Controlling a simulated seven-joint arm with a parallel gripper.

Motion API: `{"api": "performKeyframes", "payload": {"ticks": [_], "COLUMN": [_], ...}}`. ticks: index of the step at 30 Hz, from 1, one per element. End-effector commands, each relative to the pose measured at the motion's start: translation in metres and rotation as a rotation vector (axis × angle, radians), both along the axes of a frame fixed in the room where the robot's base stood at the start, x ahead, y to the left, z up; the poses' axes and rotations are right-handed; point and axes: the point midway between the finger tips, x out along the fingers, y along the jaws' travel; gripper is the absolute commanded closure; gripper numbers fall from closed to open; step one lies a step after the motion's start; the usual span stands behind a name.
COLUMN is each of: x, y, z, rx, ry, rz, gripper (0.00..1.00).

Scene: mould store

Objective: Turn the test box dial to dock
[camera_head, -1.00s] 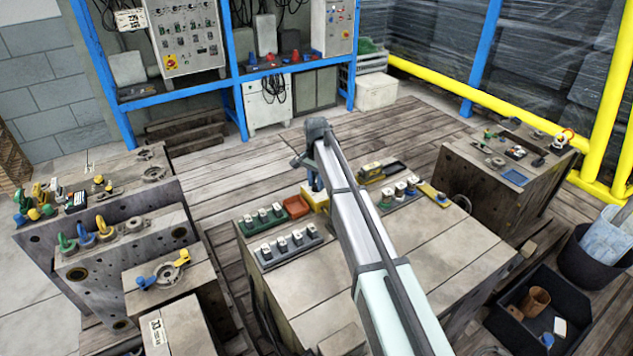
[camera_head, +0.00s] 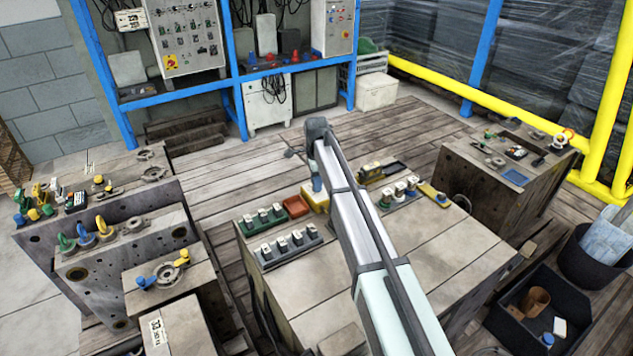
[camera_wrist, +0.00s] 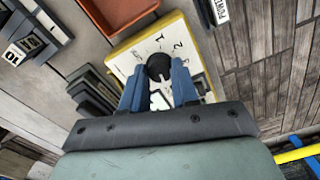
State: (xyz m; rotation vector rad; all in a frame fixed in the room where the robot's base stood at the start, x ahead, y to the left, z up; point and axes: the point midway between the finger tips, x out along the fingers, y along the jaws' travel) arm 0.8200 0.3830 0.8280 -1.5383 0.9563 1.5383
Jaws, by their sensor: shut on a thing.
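The test box is a yellow box (camera_wrist: 122,66) with a white face in the wrist view. Its face carries printed marks, among them a 1 and a 2; a dock mark cannot be made out. A round black dial (camera_wrist: 159,66) stands on that face. My gripper (camera_wrist: 157,72) has its blue fingers on either side of the dial and is shut on it. The fingers hide part of the dial and the lower face. In the head view a yellow part of the box (camera_head: 314,201) shows under my gripper (camera_head: 316,184), and my arm covers the rest.
A red-orange tray (camera_head: 296,206) lies left of the box. Grey (camera_head: 289,247) and green (camera_head: 262,221) racks of switches stand at the left of the same block.

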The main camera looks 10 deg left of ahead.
Motion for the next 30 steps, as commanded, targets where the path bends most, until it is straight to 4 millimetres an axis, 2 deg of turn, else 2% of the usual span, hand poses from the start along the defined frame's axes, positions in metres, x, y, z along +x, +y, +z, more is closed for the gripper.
{"api": "performKeyframes", "payload": {"ticks": [16,17,24,30], "x": [0.0001,0.0001,0.0001,0.0000], "y": [0.0000,0.0000,0.0000,0.0000], "z": [0.0001,0.0001,0.0001,0.0001], "rx": [0.000,0.000,0.000,0.000], "ry": [0.000,0.000,0.000,0.000], "rz": [-0.025,-0.024,-0.024,-0.024], "gripper": [1.00,0.69,0.46,0.45]}}
